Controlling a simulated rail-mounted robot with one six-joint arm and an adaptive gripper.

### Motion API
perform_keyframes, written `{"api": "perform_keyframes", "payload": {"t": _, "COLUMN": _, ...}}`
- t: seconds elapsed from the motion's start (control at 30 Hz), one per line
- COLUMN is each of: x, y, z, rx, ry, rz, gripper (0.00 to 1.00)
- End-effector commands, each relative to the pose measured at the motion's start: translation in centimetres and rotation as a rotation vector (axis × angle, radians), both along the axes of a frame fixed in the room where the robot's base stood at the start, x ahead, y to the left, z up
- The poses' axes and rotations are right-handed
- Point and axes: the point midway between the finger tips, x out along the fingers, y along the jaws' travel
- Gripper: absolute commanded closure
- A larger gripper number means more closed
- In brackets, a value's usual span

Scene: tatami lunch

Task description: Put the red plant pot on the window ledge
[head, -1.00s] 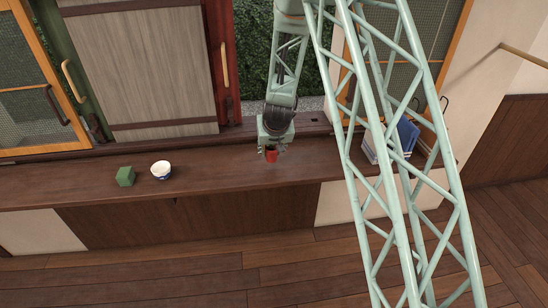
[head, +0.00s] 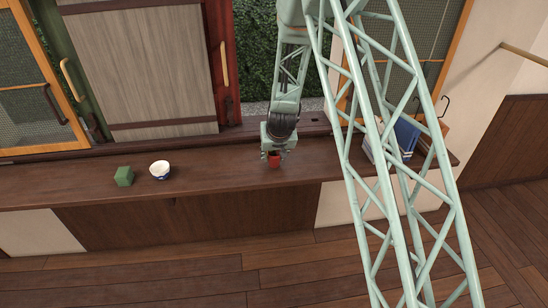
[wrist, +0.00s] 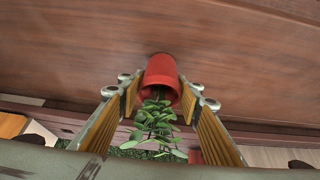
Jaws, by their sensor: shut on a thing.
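The red plant pot (head: 274,161) shows below my gripper (head: 276,152) in the head view, over the window ledge (head: 220,172), a long dark brown wooden board under the windows. In the wrist view, the red pot (wrist: 160,72) sits between the two fingers of my gripper (wrist: 162,90), which is shut on it. Green leaves (wrist: 155,125) come out of its mouth, on the side toward the camera. The gripper hides the plant in the head view. I cannot tell whether the pot touches the ledge.
The ledge around the pot is clear.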

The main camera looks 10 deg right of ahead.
Motion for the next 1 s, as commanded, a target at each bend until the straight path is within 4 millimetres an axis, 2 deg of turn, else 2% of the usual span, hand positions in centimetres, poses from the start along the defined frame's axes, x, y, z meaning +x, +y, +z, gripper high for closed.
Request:
{"api": "perform_keyframes", "payload": {"t": 0.43, "x": 0.02, "y": 0.01, "z": -0.34, "rx": 0.0, "ry": -0.001, "rz": 0.0, "gripper": 0.81}}
{"api": "perform_keyframes", "payload": {"t": 0.47, "x": 0.01, "y": 0.01, "z": -0.3, "rx": 0.0, "ry": 0.0, "rz": 0.0, "gripper": 0.66}}
{"api": "perform_keyframes", "payload": {"t": 0.6, "x": 0.01, "y": 0.01, "z": -0.26, "rx": 0.0, "ry": 0.0, "rz": 0.0, "gripper": 0.54}}
{"api": "perform_keyframes", "payload": {"t": 1.0, "x": 0.01, "y": 0.01, "z": -0.16, "rx": 0.0, "ry": 0.0, "rz": 0.0, "gripper": 0.54}}
